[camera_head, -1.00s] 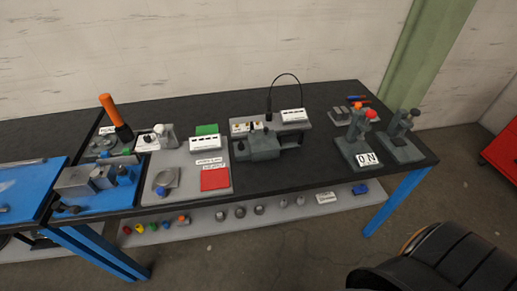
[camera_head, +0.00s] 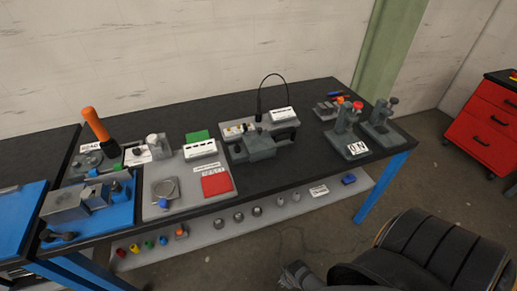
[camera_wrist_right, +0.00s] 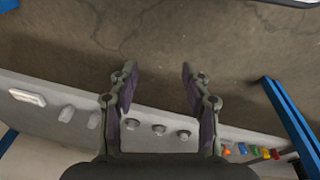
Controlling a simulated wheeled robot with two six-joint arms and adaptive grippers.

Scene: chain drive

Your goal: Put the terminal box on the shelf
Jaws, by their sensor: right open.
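Two white boxes with dark slots are on the bench: one (camera_head: 200,149) in front of a green block, the other (camera_head: 282,114) on the grey fixture at the back. I cannot tell which, if either, is the terminal box. The grey shelf (camera_head: 215,235) runs low under the bench and carries small parts. It also shows in the right wrist view (camera_wrist_right: 75,92). My right gripper (camera_wrist_right: 158,70) is open and empty, over bare floor in front of the shelf's edge. Its fingers also show at the bottom of the head view (camera_head: 292,275). My left gripper is out of view.
Silver knobs (camera_head: 238,216), coloured caps (camera_head: 149,244) and a blue part (camera_head: 348,179) sit on the shelf. Blue bench legs (camera_head: 382,187) stand at its ends. Clamp stands (camera_head: 345,130) are at the bench's right. A red drawer cabinet (camera_head: 490,125) stands right.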

